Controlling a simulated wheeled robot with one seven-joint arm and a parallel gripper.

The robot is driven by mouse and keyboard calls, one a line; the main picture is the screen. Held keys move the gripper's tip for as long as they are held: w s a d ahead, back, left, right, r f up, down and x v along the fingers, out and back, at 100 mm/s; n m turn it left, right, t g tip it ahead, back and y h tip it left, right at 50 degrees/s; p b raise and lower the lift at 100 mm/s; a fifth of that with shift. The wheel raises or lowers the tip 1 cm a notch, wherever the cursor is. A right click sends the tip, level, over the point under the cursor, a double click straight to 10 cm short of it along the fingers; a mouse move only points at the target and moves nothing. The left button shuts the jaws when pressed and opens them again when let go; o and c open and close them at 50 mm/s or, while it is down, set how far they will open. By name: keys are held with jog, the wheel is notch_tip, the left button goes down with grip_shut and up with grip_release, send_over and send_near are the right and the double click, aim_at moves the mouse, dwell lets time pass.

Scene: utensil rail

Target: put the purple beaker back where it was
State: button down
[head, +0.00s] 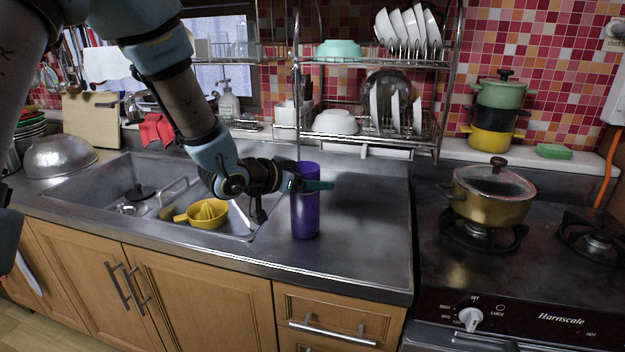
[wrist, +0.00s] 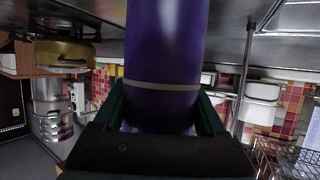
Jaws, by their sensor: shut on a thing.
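The purple beaker (head: 305,215) is upright over the steel counter, right of the sink. Its base appears at or very close to the counter top; I cannot tell for sure whether it touches. In the wrist view the beaker (wrist: 167,50) fills the middle, between the two fingers of my gripper (wrist: 163,112). A pale band runs around the beaker near the fingers.
The counter (head: 365,215) right of the beaker is bare. The sink, with a yellow juicer (head: 207,214), lies to the left. A wire dish rack (head: 435,120) stands behind. The stove with a lidded golden pot (head: 490,200) is at right.

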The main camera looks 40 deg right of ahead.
jog(key=shift+f, duration=0.1)
grip_release()
dwell(0.3)
jog(key=b+v, duration=0.1)
jog(key=v, duration=1.1)
jog(key=shift+w+a, duration=0.1)
jog(key=shift+a, duration=0.05)
